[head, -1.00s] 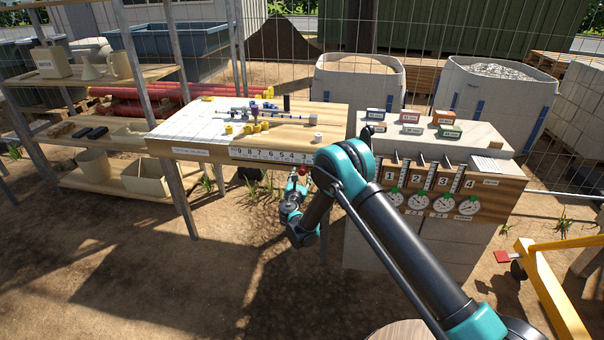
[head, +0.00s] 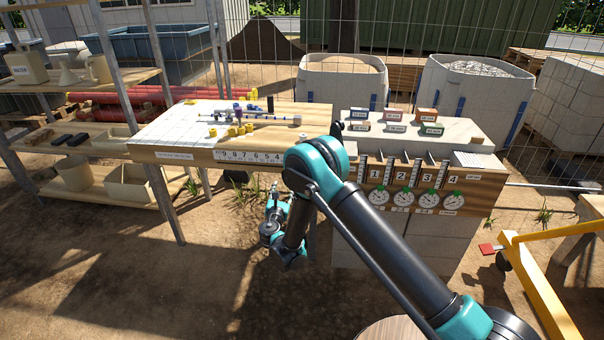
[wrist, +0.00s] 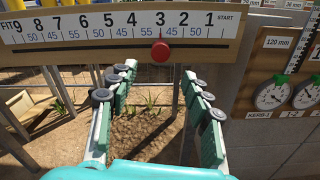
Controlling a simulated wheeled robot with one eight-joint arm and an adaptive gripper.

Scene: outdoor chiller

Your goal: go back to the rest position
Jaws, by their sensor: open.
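My gripper (wrist: 160,73) is open and empty in the wrist view, its two teal fingers with grey round pads spread apart. It is in front of and below a white number scale (wrist: 90,35) on the workbench's front edge. A red pointer knob (wrist: 160,50) sits on the scale near 3, just beyond the fingertips and apart from them. In the head view my arm is folded down in front of the bench, and the fingertips are hard to make out there.
The workbench (head: 185,153) carries yellow and blue small parts. To its right a block stand bears a wooden panel with several dials (head: 404,199) and small boxes (head: 428,129). A yellow frame (head: 540,290) stands at right. The sandy ground (head: 120,270) at front left is clear.

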